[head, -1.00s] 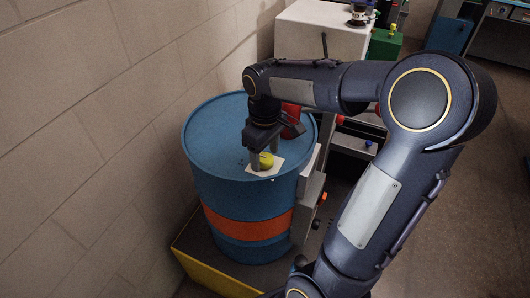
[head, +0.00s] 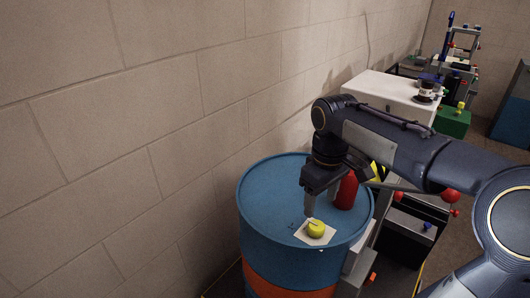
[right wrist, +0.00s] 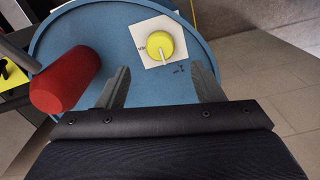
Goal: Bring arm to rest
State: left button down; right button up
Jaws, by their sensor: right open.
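My right gripper (head: 309,208) is open and empty, just above the top of the blue drum (head: 262,195). Its fingertips are beside the yellow knob (head: 316,228), which sits on a white square plate (head: 301,233) on the drum top. In the right wrist view, the two fingers of the gripper (right wrist: 162,82) stand apart, and the yellow knob (right wrist: 160,44) with its pale pointer lies clear beyond them. My left gripper is not in view.
A red cylinder (head: 346,190) stands on the drum close to my right gripper; it also shows in the right wrist view (right wrist: 66,80). A block wall (head: 150,140) runs along the left. A white cabinet (head: 385,90) and green box (head: 453,122) stand behind.

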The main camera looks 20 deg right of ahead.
jog(key=s+a+f+m+t+y, duration=0.2)
jog(key=s+a+f, duration=0.1)
jog(key=s+a, duration=0.3)
jog(key=s+a+f+m+t+y, duration=0.1)
jog(key=s+a+f+m+t, duration=0.1)
jog(key=s+a, duration=0.3)
jog(key=s+f+t, duration=0.1)
jog(key=s, duration=0.2)
jog(key=shift+s+a+m+t+y, duration=0.25)
jog(key=shift+a+m+t+y, duration=0.05)
jog(key=shift+a+y, duration=0.1)
